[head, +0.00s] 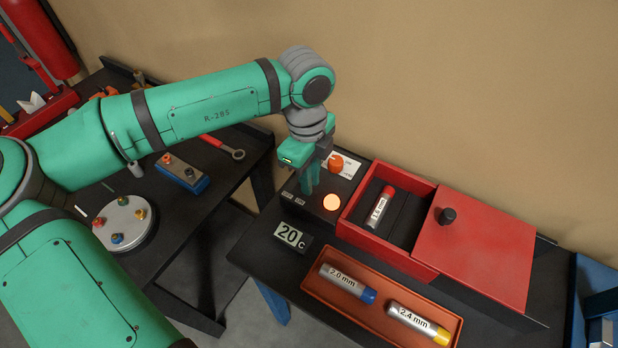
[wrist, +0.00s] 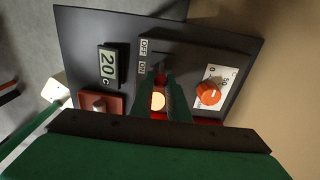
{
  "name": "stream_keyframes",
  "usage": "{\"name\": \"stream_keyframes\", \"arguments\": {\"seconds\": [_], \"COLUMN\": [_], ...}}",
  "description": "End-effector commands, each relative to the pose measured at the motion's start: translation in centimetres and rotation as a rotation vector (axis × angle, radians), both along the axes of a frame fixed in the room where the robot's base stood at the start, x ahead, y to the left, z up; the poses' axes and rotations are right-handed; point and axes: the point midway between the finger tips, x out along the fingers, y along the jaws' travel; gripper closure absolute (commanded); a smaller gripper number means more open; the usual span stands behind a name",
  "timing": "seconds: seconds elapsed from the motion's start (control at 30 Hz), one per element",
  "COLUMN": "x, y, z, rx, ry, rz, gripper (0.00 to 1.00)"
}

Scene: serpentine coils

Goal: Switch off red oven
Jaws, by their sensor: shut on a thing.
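The red oven (head: 410,181) stands on the dark bench, its red lid (head: 475,262) slid to the right and a red-capped metal tube (head: 380,207) inside. The lamp also shows in the wrist view (wrist: 158,101). My gripper (head: 309,190) points down at the panel. In the wrist view its fingers (wrist: 162,78) are shut on the switch beside the labels; they mostly hide it.
An orange tray (head: 384,321) in front of the oven holds a blue-capped 2.0 mm tube (head: 346,282) and a yellow-capped 2.4 mm tube (head: 418,322). On the left bench are a wrench (head: 222,146), a blue box (head: 181,175) and a round device (head: 124,222). A gap separates the benches.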

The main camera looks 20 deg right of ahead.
Motion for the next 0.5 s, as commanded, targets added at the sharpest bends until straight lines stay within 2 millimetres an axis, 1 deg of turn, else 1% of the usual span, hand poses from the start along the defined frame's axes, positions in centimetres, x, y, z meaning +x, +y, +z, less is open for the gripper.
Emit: {"name": "stream_keyframes", "arguments": {"seconds": [0.27,0.5], "x": [0.6,1.2], "y": [0.4,0.8], "z": [0.1,0.2], "rx": [-0.079,-0.179], "ry": [0.107,0.237], "rz": [0.001,0.0], "gripper": [1.0,1.0]}}
